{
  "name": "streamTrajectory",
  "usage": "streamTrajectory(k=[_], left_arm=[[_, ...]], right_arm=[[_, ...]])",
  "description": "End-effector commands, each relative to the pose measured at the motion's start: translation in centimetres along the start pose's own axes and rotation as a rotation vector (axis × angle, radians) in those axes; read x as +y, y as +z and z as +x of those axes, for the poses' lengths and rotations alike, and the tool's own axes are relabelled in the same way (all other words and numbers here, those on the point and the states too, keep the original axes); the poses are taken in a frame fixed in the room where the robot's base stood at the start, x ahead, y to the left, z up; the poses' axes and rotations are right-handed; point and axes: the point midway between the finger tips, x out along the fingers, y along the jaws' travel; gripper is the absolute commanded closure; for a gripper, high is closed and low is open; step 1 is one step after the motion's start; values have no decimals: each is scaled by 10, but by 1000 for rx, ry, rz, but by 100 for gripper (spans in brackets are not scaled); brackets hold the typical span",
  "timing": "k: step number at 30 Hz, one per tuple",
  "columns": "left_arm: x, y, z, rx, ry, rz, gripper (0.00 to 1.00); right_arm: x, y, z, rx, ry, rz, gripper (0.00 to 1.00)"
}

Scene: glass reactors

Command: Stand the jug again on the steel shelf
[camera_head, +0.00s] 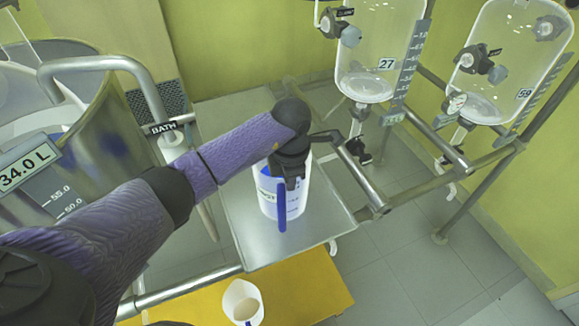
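A white jug (268,200) with blue liquid or a blue inside near its top and a blue handle (282,208) is upright at the steel shelf (318,228). It appears to stand on the shelf, though I cannot tell whether its base touches. My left gripper (288,180) points down at the top of the handle, and its black fingers cover part of the jug's rim. I cannot tell whether the fingers are closed on the handle. My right gripper is not in view.
A white beaker (243,302) stands on a yellow surface (305,292) in front of the shelf. A large vessel marked BATH (112,130) is at the left. Glass reactors (375,50) (512,60) hang on steel rails at the right. The shelf's right front is bare.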

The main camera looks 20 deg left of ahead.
Motion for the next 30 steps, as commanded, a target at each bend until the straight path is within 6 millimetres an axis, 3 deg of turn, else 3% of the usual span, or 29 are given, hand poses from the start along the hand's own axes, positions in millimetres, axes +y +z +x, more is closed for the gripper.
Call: streamTrajectory(k=[11,15,17,25,30], left_arm=[[1,1,7,-4,5,1,100],[0,0,7,-1,2,0,68],[0,0,7,-1,2,1,61],[0,0,4,-1,2,1,61],[2,0,-32,-4,7,1,61]], right_arm=[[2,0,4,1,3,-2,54],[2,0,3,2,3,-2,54],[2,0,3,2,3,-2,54],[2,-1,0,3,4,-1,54],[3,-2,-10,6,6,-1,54]])
